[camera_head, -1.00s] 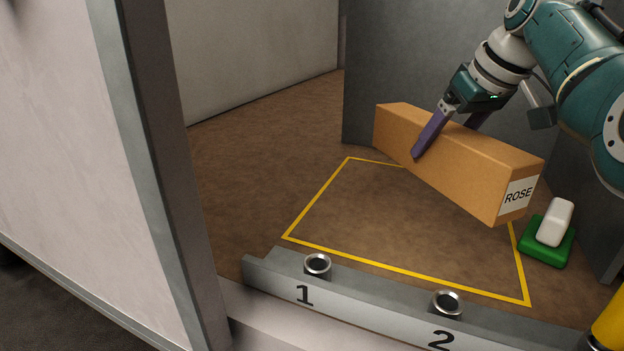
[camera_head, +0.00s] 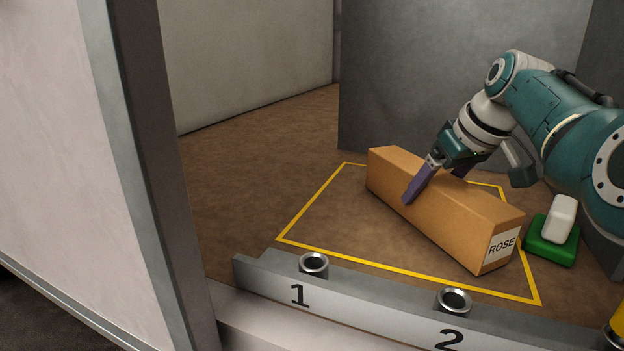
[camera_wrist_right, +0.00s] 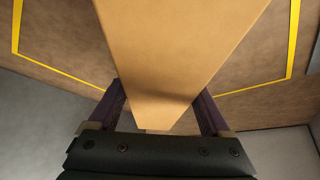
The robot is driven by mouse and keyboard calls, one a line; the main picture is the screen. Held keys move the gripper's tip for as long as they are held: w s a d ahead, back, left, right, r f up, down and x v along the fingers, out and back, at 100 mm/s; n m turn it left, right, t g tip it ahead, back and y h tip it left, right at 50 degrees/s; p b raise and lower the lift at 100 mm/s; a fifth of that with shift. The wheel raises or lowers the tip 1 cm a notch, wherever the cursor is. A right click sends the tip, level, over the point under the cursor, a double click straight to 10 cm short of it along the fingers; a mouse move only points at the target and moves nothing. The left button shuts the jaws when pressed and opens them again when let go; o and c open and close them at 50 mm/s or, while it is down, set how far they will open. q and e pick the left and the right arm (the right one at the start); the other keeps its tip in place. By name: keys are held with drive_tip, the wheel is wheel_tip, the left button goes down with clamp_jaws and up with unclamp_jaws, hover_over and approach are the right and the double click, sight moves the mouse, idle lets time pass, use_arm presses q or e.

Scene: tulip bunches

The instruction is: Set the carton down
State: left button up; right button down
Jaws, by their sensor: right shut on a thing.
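The long orange-brown carton (camera_head: 440,208) with a white ROSE label on its near end is in the head view, inside the yellow outline (camera_head: 345,256) on the brown surface. My right gripper (camera_head: 425,185) is shut on the carton across its width. In the right wrist view the carton (camera_wrist_right: 175,50) runs away between the two purple fingers. It looks at or very near the surface; I cannot tell whether its underside touches. The gripper hides part of the carton's top. My left gripper is not in view.
A grey rail (camera_head: 380,305) marked 1 and 2, with metal sockets, runs along the front. A green block with a white top (camera_head: 553,238) stands right of the carton. Grey panels (camera_head: 440,70) stand behind. A yellow post (camera_head: 617,325) is at lower right. The outline's left part is clear.

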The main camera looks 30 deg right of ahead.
drive_tip(key=shift+f, duration=0.1)
unclamp_jaws()
drive_tip(key=shift+r, duration=0.45)
drive_tip(key=p+v, duration=0.6)
drive_tip(key=v, duration=0.4)
drive_tip(key=shift+s+r, duration=0.15)
drive_tip(key=shift+r, duration=0.2)
drive_tip(key=shift+s+r+p, duration=0.3)
